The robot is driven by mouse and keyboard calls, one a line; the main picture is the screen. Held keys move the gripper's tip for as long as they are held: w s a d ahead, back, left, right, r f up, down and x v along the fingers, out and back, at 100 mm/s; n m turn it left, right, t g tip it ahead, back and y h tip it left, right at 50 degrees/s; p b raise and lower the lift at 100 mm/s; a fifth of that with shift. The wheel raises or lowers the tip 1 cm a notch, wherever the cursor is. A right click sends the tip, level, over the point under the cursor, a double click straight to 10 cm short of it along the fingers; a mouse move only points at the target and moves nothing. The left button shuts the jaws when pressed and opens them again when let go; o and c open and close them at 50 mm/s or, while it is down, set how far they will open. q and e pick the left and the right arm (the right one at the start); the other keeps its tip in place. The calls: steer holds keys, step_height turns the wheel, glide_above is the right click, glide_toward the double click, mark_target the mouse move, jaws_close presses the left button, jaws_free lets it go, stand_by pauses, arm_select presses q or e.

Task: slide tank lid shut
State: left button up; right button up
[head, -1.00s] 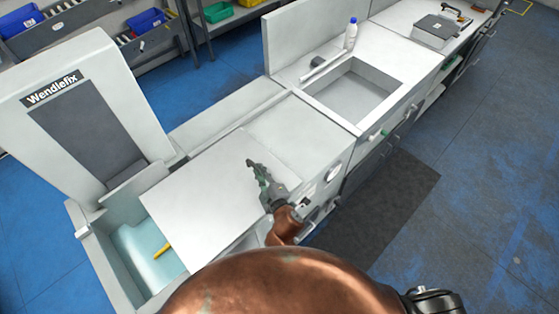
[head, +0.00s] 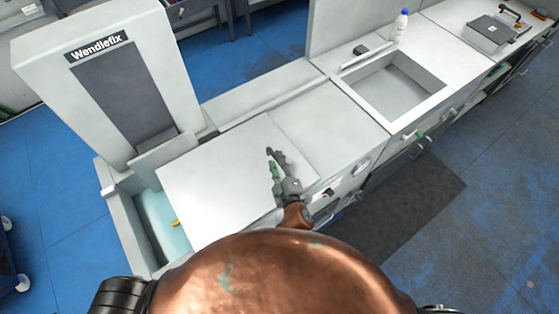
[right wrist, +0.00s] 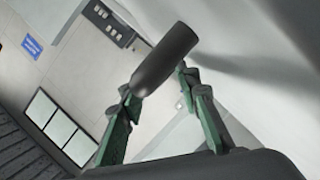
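The tank lid (head: 215,175) is a flat white panel lying over most of the tank (head: 125,222) in the head view. A narrow strip at the tank's left end is open, with pale blue liquid (head: 155,215) and a small yellow item (head: 176,223) showing. My right gripper (head: 272,158) is over the lid's right part. In the right wrist view, a dark rounded bar (right wrist: 168,58), seemingly the lid's handle, sits between the green fingertips of my right gripper (right wrist: 157,82). The fingers appear closed on it. My left gripper is out of view.
A tall white machine marked Wendlefix (head: 115,85) stands behind the tank. To the right are a counter (head: 325,125), a recessed basin (head: 395,88), a white bottle with a blue cap (head: 400,25) and a grey box (head: 490,32). The floor in front is clear.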

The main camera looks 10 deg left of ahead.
steer(key=shift+d, duration=0.1)
steer(key=shift+s+d, duration=0.1)
steer(key=v, duration=1.2)
